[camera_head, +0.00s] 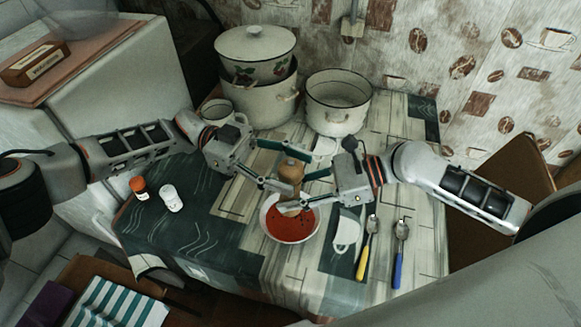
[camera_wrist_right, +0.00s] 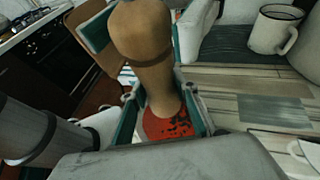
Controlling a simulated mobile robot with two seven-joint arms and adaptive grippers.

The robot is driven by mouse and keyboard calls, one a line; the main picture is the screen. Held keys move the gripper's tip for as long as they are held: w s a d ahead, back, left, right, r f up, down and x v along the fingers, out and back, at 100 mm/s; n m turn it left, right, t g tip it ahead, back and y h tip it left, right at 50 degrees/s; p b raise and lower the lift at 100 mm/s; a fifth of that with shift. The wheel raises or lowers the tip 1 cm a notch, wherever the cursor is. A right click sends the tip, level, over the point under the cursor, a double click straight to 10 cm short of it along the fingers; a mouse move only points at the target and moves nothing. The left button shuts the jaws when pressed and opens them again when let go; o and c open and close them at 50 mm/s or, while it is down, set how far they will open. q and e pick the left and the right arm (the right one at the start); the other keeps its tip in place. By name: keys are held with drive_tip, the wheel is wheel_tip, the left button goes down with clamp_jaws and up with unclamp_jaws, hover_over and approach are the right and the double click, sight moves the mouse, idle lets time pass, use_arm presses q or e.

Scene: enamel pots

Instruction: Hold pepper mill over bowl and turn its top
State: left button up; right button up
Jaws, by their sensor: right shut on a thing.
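The wooden pepper mill (camera_head: 290,174) stands upright over the white bowl (camera_head: 267,228) of red soup. My right gripper (camera_head: 305,195) is shut on the mill's lower body. In the right wrist view, the mill's rounded top (camera_wrist_right: 141,30) is close to the camera and its narrower body runs down between my right fingers. My left gripper (camera_head: 296,170) is open, its fingers apart on either side of the mill's top. Dark specks show on the red soup (camera_wrist_right: 168,124) below the mill. The mill's lower end is partly hidden by my right fingers.
Large pots (camera_head: 337,103) and a mug (camera_head: 217,112) stand at the back. A white cup (camera_head: 346,232) and yellow and blue-handled spoons (camera_head: 363,258) lie right of the bowl. An orange-capped jar (camera_head: 139,188) and a white shaker (camera_head: 171,198) are at left. The tabletop's front left is clear.

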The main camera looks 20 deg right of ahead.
use_arm(q)
drive_tip(key=v, duration=1.2)
idle(0.6)
drive_tip(key=shift+d, duration=0.1)
idle(0.4)
